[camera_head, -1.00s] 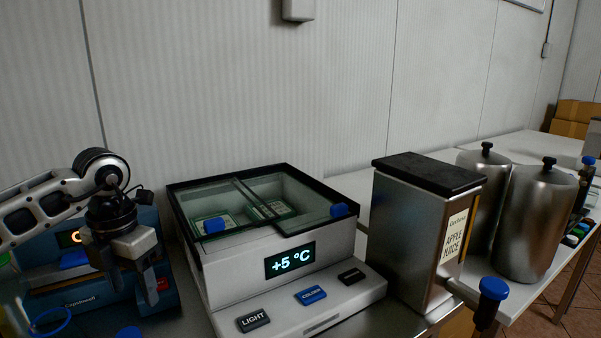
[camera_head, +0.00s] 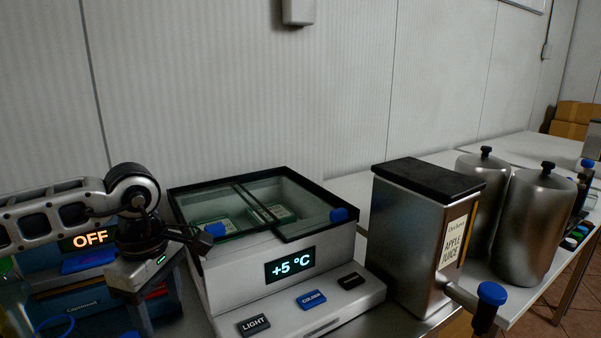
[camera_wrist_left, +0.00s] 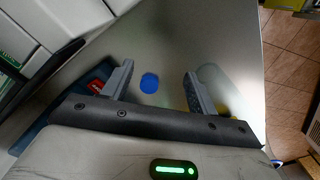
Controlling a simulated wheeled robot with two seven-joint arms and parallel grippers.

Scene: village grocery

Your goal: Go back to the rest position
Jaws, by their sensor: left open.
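My left gripper (camera_head: 158,300) hangs from my left arm at the left of the head view, fingers down. It is in front of a blue machine (camera_head: 88,302) with an orange OFF display, and left of the cooler. In the left wrist view its two fingers (camera_wrist_left: 158,72) stand wide apart with nothing held. A round blue thing (camera_wrist_left: 149,83) shows in the gap, lower down on the grey counter. The ends of the fingers are partly hard to make out in the head view. My right gripper is not in view.
A glass-topped cooler (camera_head: 231,284) reading +5 °C stands close right of the gripper. Further right are an apple juice dispenser (camera_head: 410,245) with a blue tap and two steel canisters (camera_head: 534,225). A bottle (camera_head: 12,295) is at the left edge. Space above the cooler is free.

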